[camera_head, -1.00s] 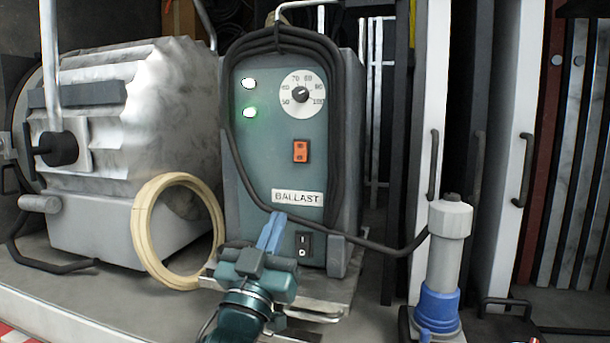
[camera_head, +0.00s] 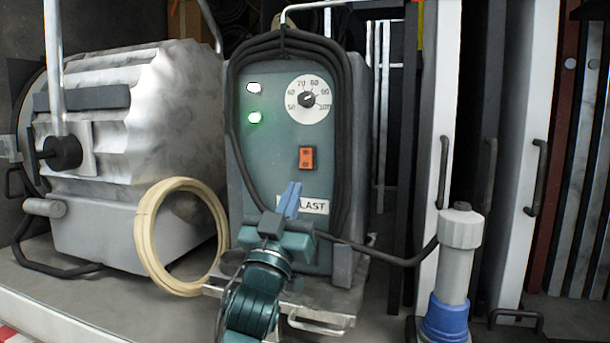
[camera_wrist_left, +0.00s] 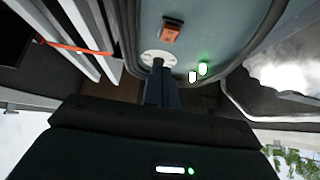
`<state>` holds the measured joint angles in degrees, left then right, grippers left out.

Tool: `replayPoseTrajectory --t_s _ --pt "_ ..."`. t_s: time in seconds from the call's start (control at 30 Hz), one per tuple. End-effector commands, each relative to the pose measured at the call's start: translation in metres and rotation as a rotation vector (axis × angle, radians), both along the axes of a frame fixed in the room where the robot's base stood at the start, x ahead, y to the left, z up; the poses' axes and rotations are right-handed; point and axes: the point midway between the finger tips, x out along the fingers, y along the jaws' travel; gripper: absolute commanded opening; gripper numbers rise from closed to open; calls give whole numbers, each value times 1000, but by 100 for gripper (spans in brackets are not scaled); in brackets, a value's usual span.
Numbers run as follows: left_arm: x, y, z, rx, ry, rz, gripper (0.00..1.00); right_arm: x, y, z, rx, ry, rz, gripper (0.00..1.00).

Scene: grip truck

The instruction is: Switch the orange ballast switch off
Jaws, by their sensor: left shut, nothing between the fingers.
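The orange ballast switch (camera_head: 306,157) is on the teal front panel of the ballast box (camera_head: 270,170), below the dial and above the BALLAST label. It also shows in the left wrist view (camera_wrist_left: 172,30). My left gripper (camera_head: 291,199) is shut and empty, its blue fingers pointing up in front of the panel. In the head view the fingertips appear below and slightly left of the switch, apart from it. The gripper covers part of the label (camera_head: 316,207). In the left wrist view the fingers (camera_wrist_left: 158,85) overlap the dial. My right gripper is out of view.
A dial (camera_head: 308,99), a green light (camera_head: 254,118) and a white light (camera_head: 254,88) are on the panel. A black cable drapes around the box. A cream hose ring (camera_head: 150,240) and silver lamp (camera_head: 150,110) stand left; a grey-and-blue plug (camera_head: 455,265) stands right.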

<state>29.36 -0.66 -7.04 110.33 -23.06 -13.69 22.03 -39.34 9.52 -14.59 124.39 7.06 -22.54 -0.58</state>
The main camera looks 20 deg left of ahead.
Motion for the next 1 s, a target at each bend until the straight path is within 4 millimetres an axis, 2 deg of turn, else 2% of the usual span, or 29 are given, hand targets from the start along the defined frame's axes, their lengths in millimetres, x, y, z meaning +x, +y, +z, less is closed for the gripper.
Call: replayPoseTrajectory --t_s 0.03,0.17,0.4,0.6,1.0 --pt "10 0 11 1 -2 1 0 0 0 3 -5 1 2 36" --pt "32 -1 27 0 -1 0 0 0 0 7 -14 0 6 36" --pt "62 -2 19 -1 1 0 0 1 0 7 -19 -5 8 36" --pt "70 -2 18 -1 0 -1 0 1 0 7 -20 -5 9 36" --pt "71 -1 16 0 -2 0 0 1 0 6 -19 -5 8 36"
